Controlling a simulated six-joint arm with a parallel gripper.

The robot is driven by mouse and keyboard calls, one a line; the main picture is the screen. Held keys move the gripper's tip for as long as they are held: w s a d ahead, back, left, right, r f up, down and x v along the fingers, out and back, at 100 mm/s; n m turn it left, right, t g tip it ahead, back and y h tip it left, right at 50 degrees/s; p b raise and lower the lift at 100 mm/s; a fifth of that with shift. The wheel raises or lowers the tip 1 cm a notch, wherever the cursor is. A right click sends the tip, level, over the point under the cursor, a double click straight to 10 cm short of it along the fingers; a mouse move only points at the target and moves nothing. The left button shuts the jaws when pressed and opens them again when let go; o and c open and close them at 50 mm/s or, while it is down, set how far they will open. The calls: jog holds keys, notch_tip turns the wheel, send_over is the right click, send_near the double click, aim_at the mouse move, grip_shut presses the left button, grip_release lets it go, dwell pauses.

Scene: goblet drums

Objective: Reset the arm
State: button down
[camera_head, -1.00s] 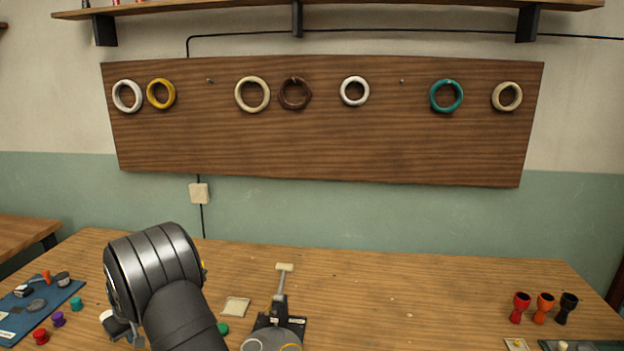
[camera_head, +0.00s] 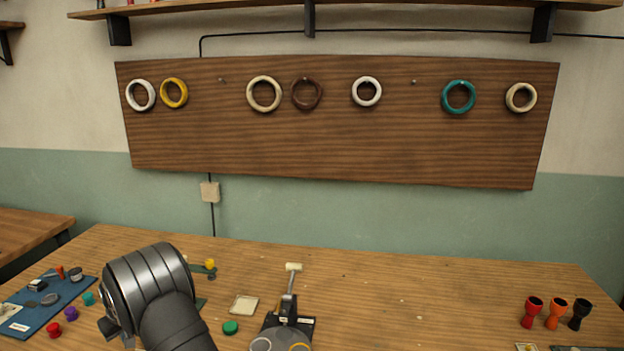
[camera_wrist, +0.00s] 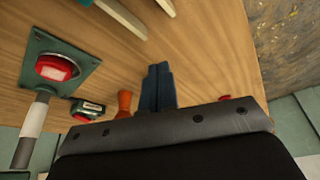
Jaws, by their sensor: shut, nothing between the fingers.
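My arm (camera_head: 150,290) reaches over the left front of the wooden table in the head view, and its bulk hides part of the table. In the wrist view my gripper (camera_wrist: 158,72) has its two dark blue fingers pressed together, with nothing between them. The fingers point over bare wood. An orange piece (camera_wrist: 124,103) shows just left of the fingers, and a bit of red (camera_wrist: 225,98) shows to their right, mostly hidden by the gripper body.
Red (camera_head: 531,312), orange (camera_head: 556,313) and black (camera_head: 580,313) goblet drums stand at the right. A blue mat (camera_head: 45,318) lies left; a dark stand (camera_head: 290,318) is at front centre. Rings hang on the wall board (camera_head: 330,140). The wrist view shows a red button (camera_wrist: 55,67).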

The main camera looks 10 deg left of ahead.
jog(key=shift+w+a+r, duration=0.35)
jog(key=shift+a+r, duration=0.35)
jog(key=shift+r, duration=0.15)
jog(key=s+d+r, duration=0.2)
jog(key=r, duration=0.3)
jog(key=s+d+r+n, duration=0.1)
jog(key=s+d+r, duration=0.1)
jog(key=r, duration=0.3)
jog(key=shift+d+r+n, duration=0.25)
jog(key=shift+r+n, duration=0.05)
jog(key=shift+r, duration=0.05)
